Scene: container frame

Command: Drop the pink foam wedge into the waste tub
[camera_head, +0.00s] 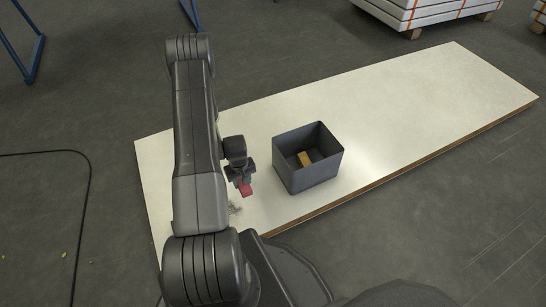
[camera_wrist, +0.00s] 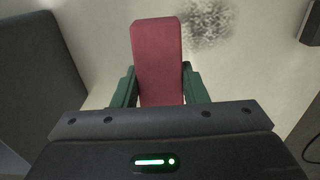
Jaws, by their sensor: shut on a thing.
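The pink foam wedge (camera_wrist: 158,55) is held between the two green fingers of my gripper (camera_wrist: 160,88) in the wrist view. In the head view the wedge (camera_head: 245,190) hangs below my gripper (camera_head: 241,177), left of the waste tub. The waste tub (camera_head: 315,174) is a dark grey open box on the pale board. A yellowish block (camera_head: 304,159) lies inside it. A dark grey wall, probably the tub (camera_wrist: 35,70), fills the left of the wrist view. The wedge is outside the tub. Its exact height above the board is hard to tell.
The pale board (camera_head: 420,100) is clear to the right of the tub. A greyish smudge or dust patch (camera_wrist: 207,22) lies on the board near the wedge, also seen in the head view (camera_head: 235,208). White stacked panels (camera_head: 425,10) stand beyond the board at the back right.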

